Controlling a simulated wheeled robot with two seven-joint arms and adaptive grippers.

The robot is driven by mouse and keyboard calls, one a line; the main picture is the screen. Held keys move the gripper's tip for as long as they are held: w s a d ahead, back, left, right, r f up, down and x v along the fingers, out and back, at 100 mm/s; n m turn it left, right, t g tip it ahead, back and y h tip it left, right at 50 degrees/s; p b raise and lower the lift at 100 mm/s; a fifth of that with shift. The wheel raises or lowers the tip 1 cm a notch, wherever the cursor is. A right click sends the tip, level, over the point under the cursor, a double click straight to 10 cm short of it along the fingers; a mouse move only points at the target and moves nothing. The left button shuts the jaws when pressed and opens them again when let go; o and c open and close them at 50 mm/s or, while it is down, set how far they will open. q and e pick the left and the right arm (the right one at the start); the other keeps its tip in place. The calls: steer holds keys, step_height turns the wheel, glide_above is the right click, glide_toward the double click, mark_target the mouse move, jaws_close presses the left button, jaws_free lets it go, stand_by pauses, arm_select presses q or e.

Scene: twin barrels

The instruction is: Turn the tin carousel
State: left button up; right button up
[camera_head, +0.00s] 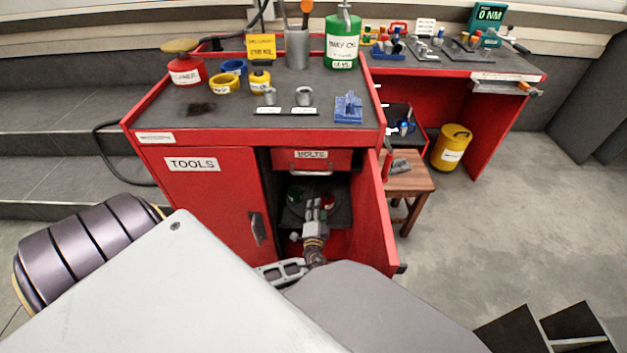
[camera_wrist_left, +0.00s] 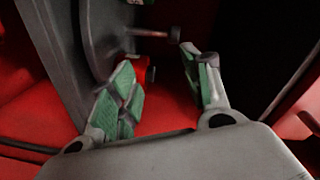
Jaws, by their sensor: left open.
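The tin carousel (camera_head: 291,216) is a dark round plate inside the open right-hand compartment of the red cabinet. A green tin (camera_head: 296,195) and a red tin (camera_head: 328,200) show on it. My left gripper (camera_head: 317,207) reaches into the compartment and hides part of the plate. In the left wrist view, the carousel's grey disc (camera_wrist_left: 98,35) lies beyond the left finger, with a dark peg (camera_wrist_left: 152,33) sticking out of its edge. My left gripper (camera_wrist_left: 163,85) is open with green finger pads, and the peg lies just beyond the fingertips, apparently not gripped. My right gripper is out of view.
The open red door (camera_head: 371,215) stands close on the right of my left gripper. The closed TOOLS door (camera_head: 205,190) is on the left, and the BOLTS drawer (camera_head: 311,160) is above. A wooden stool (camera_head: 410,178) and yellow canister (camera_head: 452,147) stand further right.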

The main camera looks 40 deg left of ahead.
arm_select(q)
steer(key=shift+s+a+r+n+y, duration=0.2)
steer(key=shift+r+n+y, duration=0.1)
steer(key=shift+n, duration=2.1)
steer(key=shift+s+a+r+n+y, duration=0.1)
steer(key=shift+a+r+n+y, duration=0.15)
steer(key=shift+n, duration=2.15)
steer(key=shift+s+a+r+n+y, duration=0.2)
steer(key=shift+r+n+y, duration=0.1)
steer(key=shift+n, duration=2.1)
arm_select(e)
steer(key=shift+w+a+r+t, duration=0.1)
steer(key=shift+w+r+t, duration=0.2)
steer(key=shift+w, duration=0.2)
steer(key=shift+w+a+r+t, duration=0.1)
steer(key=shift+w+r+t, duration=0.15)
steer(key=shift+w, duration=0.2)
arm_select(q)
steer(key=shift+w, duration=0.15)
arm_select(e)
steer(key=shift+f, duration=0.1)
